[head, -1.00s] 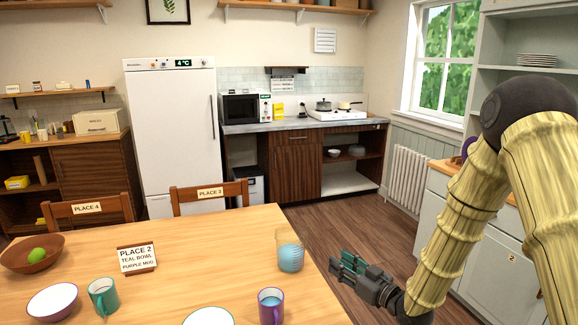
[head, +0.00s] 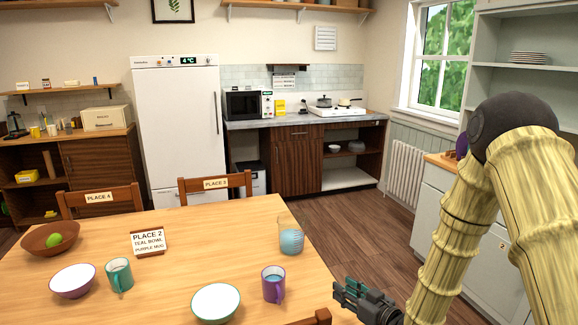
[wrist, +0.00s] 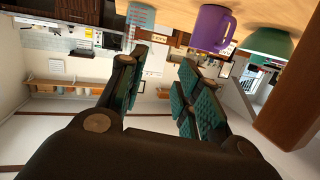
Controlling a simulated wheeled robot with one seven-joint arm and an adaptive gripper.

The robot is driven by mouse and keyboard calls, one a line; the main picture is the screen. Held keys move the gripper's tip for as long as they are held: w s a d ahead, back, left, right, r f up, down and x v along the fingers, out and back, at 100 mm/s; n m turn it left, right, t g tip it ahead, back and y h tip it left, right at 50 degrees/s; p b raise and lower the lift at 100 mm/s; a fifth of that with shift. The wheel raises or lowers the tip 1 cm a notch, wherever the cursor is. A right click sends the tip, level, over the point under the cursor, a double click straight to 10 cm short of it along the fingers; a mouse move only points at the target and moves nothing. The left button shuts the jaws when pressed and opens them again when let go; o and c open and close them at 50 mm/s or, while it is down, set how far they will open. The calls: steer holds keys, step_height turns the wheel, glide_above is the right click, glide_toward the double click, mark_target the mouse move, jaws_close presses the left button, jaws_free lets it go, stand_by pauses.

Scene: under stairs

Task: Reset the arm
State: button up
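My arm comes down the right side of the head view. My gripper (head: 352,294) is in the air just off the table's right edge, right of the purple mug (head: 273,284). In the wrist view, which looks upside down, its teal-padded fingers (wrist: 163,68) stand apart with nothing between them. The purple mug (wrist: 211,28) and a teal bowl (wrist: 268,45) show beyond the fingers, apart from them. In the head view the bowl (head: 216,303) sits left of the mug.
The wooden table (head: 200,245) also holds a glass of blue liquid (head: 291,240), a teal mug (head: 119,274), a purple bowl (head: 73,281), a brown bowl (head: 50,236) and a place sign (head: 148,242). A chair back (head: 312,318) shows at the bottom. Floor (head: 345,225) is clear right of the table.

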steer(key=s+d+f+m+g+h, duration=0.2)
steer(key=s+f+g+h, duration=0.1)
steer(key=s+f, duration=0.75)
steer(key=s+d+f+m+g+h, duration=0.1)
steer(key=s+f+m+g+h, duration=0.15)
steer(key=s+f, duration=0.8)
steer(key=s+d+f+g+h, duration=0.1)
steer(key=s+f+g, duration=0.1)
steer(key=s, duration=0.5)
steer(key=s+d+f+m+g+h+b, duration=0.1)
steer(key=s+f+g, duration=0.2)
steer(key=s, duration=0.5)
steer(key=s+d+f+g+h, duration=0.1)
steer(key=s+f+g, duration=0.2)
steer(key=s, duration=0.5)
steer(key=shift+s+d+f+m, duration=0.25)
steer(key=shift+f+m, duration=0.1)
steer(key=shift+f, duration=0.55)
